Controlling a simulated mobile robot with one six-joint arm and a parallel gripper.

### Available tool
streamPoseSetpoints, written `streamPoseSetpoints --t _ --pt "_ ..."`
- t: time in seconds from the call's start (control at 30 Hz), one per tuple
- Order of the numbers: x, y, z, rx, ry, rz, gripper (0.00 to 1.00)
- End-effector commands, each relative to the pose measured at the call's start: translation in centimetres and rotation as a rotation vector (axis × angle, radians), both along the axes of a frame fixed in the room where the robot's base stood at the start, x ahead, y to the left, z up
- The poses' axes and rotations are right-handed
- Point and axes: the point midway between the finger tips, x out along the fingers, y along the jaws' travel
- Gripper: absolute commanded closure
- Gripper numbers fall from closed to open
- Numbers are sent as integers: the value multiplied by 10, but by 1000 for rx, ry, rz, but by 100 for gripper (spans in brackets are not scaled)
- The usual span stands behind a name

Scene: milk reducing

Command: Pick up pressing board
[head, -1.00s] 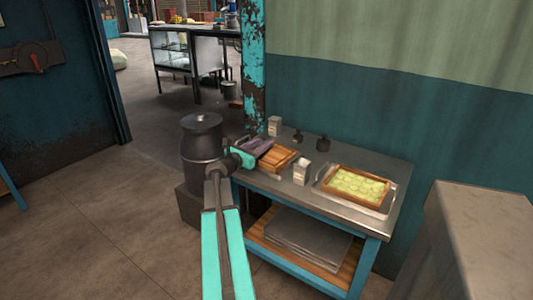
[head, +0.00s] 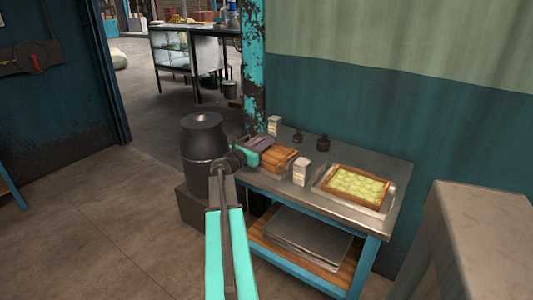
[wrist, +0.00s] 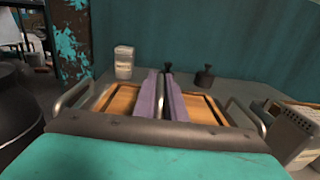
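The pressing board seems to be the brown wooden piece (head: 281,160) at the left end of the metal table, in front of my gripper (head: 265,143). In the wrist view, wooden surfaces (wrist: 203,108) show on both sides of my gripper (wrist: 163,78), inside a tray with metal side handles (wrist: 243,115). I cannot tell whether that strip is a gap or a held part. The fingers and the wrist hide the middle of the wood.
A white carton (head: 301,172) stands right of the wood, another (head: 274,126) behind it. Two small dark knobbed objects (head: 323,143) stand at the back. A wood-framed tray of pale green rounds (head: 357,187) lies right. A dark metal can (head: 204,148) stands left of the table.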

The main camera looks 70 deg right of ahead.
Motion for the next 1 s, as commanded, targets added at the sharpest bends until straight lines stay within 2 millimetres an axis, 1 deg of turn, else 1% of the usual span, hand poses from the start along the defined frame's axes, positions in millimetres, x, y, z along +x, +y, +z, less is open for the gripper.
streamPoseSetpoints --t 0.37,0.53,0.67,0.9,1.0 --pt "0 0 1 -1 1 1 100" --pt "0 0 5 -1 0 1 100" --pt "1 0 12 -1 -1 1 100" --pt "1 0 38 -2 0 0 100" --pt "6 16 35 -1 1 4 100"
